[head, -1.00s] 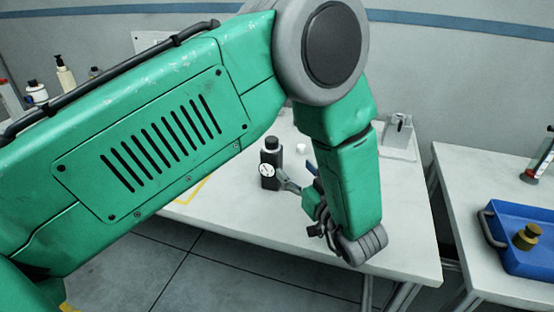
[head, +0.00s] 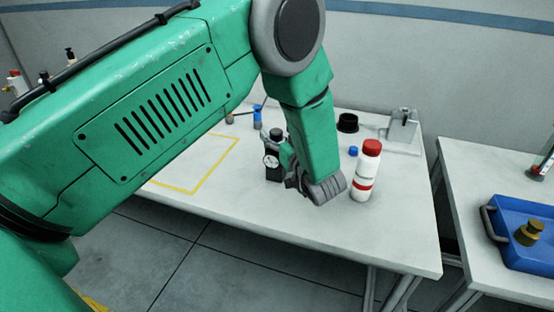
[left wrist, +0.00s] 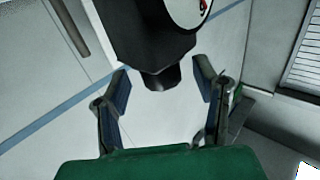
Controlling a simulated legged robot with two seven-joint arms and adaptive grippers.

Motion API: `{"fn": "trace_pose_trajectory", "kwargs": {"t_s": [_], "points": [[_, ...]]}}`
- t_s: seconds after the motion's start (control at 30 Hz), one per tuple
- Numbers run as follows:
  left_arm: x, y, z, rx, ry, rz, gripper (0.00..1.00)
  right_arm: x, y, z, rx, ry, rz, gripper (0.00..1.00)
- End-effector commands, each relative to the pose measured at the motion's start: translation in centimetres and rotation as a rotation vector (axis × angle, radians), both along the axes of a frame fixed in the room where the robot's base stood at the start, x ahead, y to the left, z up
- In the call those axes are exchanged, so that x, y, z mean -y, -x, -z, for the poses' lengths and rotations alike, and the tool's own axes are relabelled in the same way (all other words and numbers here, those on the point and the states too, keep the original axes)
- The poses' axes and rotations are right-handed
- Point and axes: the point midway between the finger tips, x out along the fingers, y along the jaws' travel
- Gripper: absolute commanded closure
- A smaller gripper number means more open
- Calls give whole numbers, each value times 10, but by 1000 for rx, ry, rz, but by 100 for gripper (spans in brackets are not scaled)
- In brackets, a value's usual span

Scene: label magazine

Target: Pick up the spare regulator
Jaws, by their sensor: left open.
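A black regulator (head: 271,163) with a round white dial stands on the table, partly hidden by my left gripper. In the left wrist view the black regulator (left wrist: 150,35) fills the top centre, its dial cut off by the upper edge and a short dark stub pointing toward the gripper. My left gripper (head: 285,165) is close beside it at its right side. In the left wrist view the left gripper (left wrist: 163,80) is open, its blue-padded fingers on either side of the stub with gaps visible. My right gripper is not in view.
A white bottle with a red cap (head: 366,172) stands just right of my gripper. A blue cap (head: 353,151), a black ring (head: 348,122) and a grey fixture (head: 402,126) are behind. A yellow outline (head: 205,182) marks the table. A blue tray (head: 540,262) is right.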

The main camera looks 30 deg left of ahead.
Motion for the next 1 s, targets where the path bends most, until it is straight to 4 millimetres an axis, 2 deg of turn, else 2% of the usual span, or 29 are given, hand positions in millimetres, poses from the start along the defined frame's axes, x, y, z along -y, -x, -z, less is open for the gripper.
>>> {"fn": "trace_pose_trajectory", "kwargs": {"t_s": [0.23, 0.3, 0.4, 0.77, 0.87, 1.0], "points": [[-6, -2, 1, -1, 1, -1, 45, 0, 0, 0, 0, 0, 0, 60], [-7, -2, 1, 0, 2, -2, 70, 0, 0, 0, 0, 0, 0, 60], [-7, -2, 1, 0, 2, -2, 100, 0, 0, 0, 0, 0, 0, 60], [-5, -2, -5, 2, 1, -1, 100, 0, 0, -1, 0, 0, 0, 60], [-6, -2, -20, 4, 1, -1, 100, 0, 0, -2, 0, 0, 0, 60], [-5, -2, -49, 5, 1, -1, 100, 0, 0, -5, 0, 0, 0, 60]]}}
